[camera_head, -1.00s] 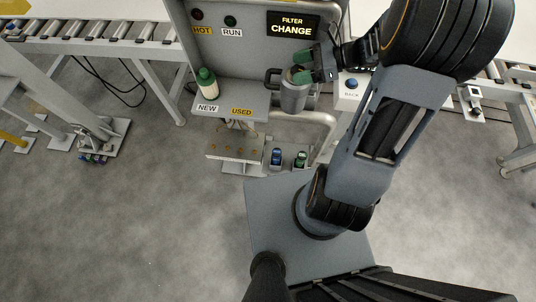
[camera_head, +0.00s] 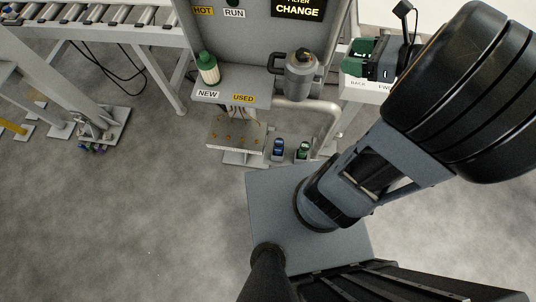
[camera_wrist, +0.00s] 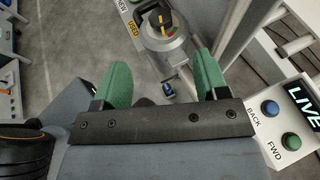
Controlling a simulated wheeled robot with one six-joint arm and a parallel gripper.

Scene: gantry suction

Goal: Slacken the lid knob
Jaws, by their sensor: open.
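The lid knob (camera_head: 303,55) is a small black knob on top of a grey canister (camera_head: 299,82) beside the shelf. In the wrist view the knob (camera_wrist: 159,20) shows a yellow stripe, and the round canister lid (camera_wrist: 165,42) lies beyond my fingertips. My gripper (camera_head: 357,57) has green finger pads and is open and empty, to the right of the canister and apart from it. In the wrist view the two pads of my gripper (camera_wrist: 161,72) stand wide apart with nothing between them touching either pad.
A white bottle with a green cap (camera_head: 207,68) stands on the shelf (camera_head: 225,88) labelled NEW and USED. A FILTER CHANGE display (camera_head: 297,8) is behind. A button box (camera_wrist: 285,125) with BACK and FWD buttons is close at right. A bent pipe (camera_head: 325,108) runs below the canister.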

